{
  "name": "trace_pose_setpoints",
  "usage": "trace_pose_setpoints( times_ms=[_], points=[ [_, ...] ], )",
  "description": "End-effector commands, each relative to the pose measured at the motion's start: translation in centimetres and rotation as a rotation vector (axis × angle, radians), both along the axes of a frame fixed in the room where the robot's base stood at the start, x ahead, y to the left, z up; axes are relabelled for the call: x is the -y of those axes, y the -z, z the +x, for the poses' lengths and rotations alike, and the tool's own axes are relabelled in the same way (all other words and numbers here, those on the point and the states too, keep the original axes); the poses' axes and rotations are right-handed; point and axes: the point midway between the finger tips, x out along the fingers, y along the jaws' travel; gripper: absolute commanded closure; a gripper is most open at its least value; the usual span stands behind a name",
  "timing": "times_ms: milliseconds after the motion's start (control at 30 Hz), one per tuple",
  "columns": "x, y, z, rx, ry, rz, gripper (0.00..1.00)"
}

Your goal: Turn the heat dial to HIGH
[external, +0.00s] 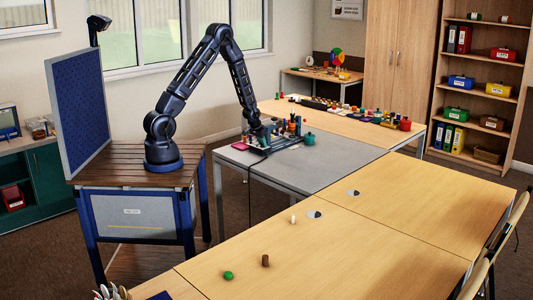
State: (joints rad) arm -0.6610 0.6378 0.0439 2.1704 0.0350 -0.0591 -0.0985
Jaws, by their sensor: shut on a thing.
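My gripper (261,141) is low over the grey table (310,168), at its back left part, among a cluster of small things. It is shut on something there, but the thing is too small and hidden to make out. A heat dial and a HIGH mark cannot be made out in this view. A dark flat device or panel (262,150) seems to lie just under my gripper, with a dark cable hanging at the table's left edge. I cannot tell whether the dial is on it.
Several small coloured upright pieces (290,126) and a teal pot (309,139) stand right of my gripper. A red pot (405,124) and more items line the wooden table behind. The front wooden table holds a green piece (228,275) and a brown piece (265,260); most of it is clear.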

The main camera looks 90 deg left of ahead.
Motion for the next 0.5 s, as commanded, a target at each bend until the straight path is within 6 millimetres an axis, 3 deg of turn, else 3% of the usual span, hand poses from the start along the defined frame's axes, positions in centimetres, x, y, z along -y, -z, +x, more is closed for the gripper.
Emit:
trace_pose_setpoints(
  times_ms=[200,233,300,500],
  points=[
    [0.11,0.09,-0.02,-0.001,0.000,-0.001,0.96],
    [0.11,0.09,-0.02,-0.002,0.000,-0.002,0.67],
    [0.10,0.08,-0.02,-0.001,0.000,-0.001,0.53],
    [0.06,0.05,-0.02,-0.001,0.000,-0.001,0.51]
  ],
)
